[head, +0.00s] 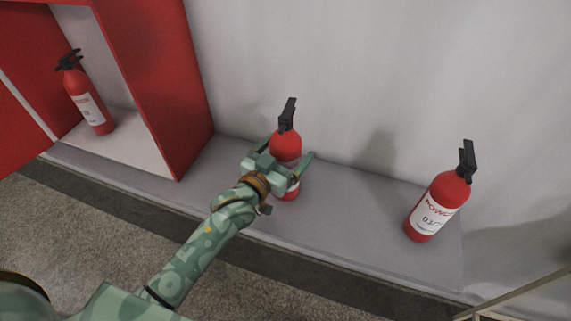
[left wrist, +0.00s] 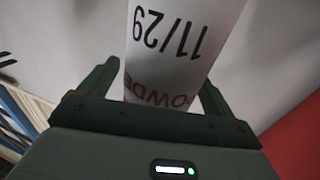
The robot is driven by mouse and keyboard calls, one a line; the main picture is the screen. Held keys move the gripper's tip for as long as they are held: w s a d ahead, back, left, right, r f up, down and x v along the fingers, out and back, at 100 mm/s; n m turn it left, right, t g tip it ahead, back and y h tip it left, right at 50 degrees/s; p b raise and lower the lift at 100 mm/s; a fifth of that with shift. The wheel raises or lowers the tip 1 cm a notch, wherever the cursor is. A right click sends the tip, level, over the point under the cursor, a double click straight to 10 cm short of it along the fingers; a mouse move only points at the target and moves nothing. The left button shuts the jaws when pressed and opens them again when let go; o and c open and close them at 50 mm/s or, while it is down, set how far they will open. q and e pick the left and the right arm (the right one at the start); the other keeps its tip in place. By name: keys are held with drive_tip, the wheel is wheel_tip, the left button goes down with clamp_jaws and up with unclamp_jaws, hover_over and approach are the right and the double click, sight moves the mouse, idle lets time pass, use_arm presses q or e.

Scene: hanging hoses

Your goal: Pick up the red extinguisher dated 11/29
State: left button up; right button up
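The red extinguisher dated 11/29 (head: 286,146) stands upright on the grey ledge, its black handle at the top. In the left wrist view its white label (left wrist: 175,40) shows "11/29" upside down, with part of "POWDER" below. My left gripper (head: 289,160) is around its body from the front, one finger on each side. The fingers are spread wide, and I see no clear grip; in the left wrist view the left gripper (left wrist: 163,85) has its fingertips close to the body's edges. My right gripper is not in view.
A second red extinguisher (head: 437,206), its date starting "03/", stands on the grey ledge (head: 350,222) to the right. A third (head: 86,95) stands inside a red cabinet (head: 150,70) at left. The white wall (head: 370,60) is close behind. Ledge between the two right extinguishers is clear.

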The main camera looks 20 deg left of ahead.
use_arm(q)
drive_tip(key=c, duration=1.6)
drive_tip(key=shift+w+r, duration=0.1)
drive_tip(key=shift+r, duration=0.05)
drive_tip(key=shift+c, duration=1.3)
